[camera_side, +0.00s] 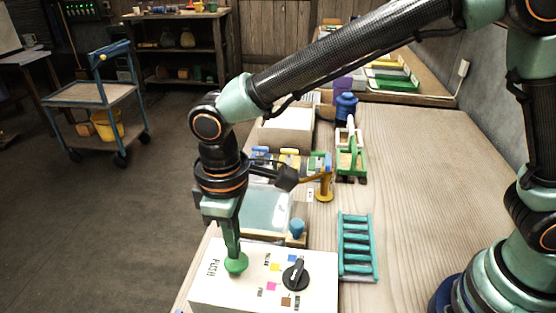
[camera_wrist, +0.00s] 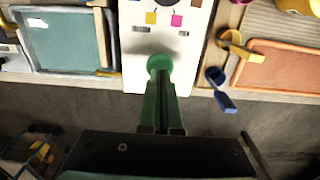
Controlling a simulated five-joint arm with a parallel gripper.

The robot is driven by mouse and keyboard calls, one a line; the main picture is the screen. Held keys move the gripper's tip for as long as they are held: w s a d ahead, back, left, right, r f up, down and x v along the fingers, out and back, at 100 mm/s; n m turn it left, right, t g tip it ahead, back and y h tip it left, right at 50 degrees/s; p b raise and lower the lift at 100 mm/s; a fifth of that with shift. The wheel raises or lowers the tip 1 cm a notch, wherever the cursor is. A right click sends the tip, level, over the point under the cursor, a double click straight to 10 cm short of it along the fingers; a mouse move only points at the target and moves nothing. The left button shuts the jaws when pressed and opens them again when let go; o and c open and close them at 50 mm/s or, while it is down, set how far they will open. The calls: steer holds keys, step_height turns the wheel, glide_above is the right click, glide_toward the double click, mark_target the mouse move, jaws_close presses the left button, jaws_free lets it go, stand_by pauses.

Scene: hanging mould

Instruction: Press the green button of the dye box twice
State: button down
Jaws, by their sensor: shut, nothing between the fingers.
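The dye box (camera_side: 222,292) is a white box at the front of the bench, with a black knob (camera_side: 295,276), small colour squares and the word PUSH on its top. Its round green button (camera_side: 236,265) is on the left part of the top. My gripper (camera_side: 233,254) points straight down with its green fingers closed and empty. The tips are at the button and look to be touching it; I cannot tell how far it is pressed. In the wrist view the button (camera_wrist: 159,62) shows just beyond the closed fingertips (camera_wrist: 160,78), which hide part of it.
A teal rack (camera_side: 357,245) lies right of the box. Behind the box are a pale teal tray (camera_side: 265,208), a small blue cup (camera_side: 297,228) and a yellow stand (camera_side: 324,187). The bench's right side is largely clear. A blue cart (camera_side: 95,95) stands on the floor.

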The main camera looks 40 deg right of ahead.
steer(key=shift+f, duration=0.15)
steer(key=shift+f, duration=1.3)
steer(key=shift+r, duration=0.85)
steer(key=shift+f, duration=0.15)
